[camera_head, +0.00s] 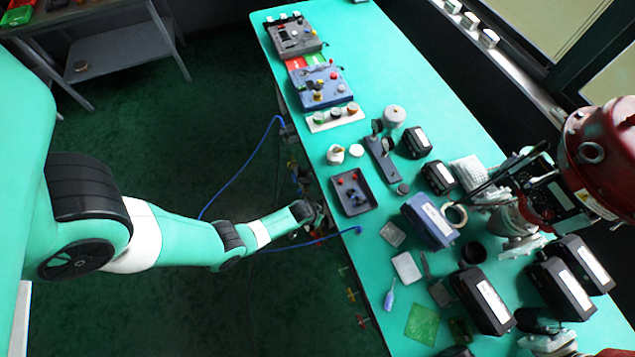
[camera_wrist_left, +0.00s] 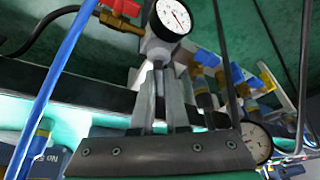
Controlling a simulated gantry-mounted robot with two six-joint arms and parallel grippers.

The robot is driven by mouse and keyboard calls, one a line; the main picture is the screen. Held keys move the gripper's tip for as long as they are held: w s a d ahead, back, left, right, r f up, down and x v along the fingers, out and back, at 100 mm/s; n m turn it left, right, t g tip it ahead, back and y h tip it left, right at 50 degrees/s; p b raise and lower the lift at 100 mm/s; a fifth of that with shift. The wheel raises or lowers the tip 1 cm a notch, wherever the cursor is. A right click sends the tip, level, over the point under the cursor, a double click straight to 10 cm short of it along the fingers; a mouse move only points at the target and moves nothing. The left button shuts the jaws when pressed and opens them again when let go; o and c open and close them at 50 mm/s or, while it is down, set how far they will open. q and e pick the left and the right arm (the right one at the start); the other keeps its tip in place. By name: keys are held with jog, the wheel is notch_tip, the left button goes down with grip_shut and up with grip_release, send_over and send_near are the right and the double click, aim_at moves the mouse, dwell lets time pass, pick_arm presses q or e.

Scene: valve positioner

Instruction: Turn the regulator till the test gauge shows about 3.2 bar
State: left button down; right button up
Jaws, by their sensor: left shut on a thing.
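My left gripper (camera_head: 316,213) is at the table's left edge in the head view, among small fittings below the tabletop. In the left wrist view its fingers (camera_wrist_left: 158,66) point up and are shut on a grey body below a round gauge (camera_wrist_left: 174,17), which I take for the regulator. The fingers hide most of that body. The gauge has a white dial and a thin red needle; its numbers are too small to read. A second white gauge (camera_wrist_left: 256,142) sits at the lower right, partly hidden by the gripper. I cannot tell which is the test gauge.
A red-handled valve (camera_wrist_left: 122,8) is beside the upper gauge. Blue-capped fittings (camera_wrist_left: 207,58) stand to the right. A blue hose (camera_wrist_left: 62,75) runs along the left. The green table (camera_head: 375,72) holds several devices and a large red actuator (camera_head: 603,150).

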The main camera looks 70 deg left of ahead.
pick_arm(q)
jog(key=shift+m, duration=0.3)
jog(key=c, duration=0.9)
grip_release()
jog(key=shift+r, duration=0.1)
jog(key=shift+s+d+r+p, duration=0.1)
jog(key=shift+r+p, duration=0.3)
jog(key=p+v, duration=0.5)
jog(key=v, duration=0.5)
jog(key=shift+s+r+p, duration=0.2)
jog(key=shift+r+p, duration=0.05)
jog(key=shift+p, duration=0.1)
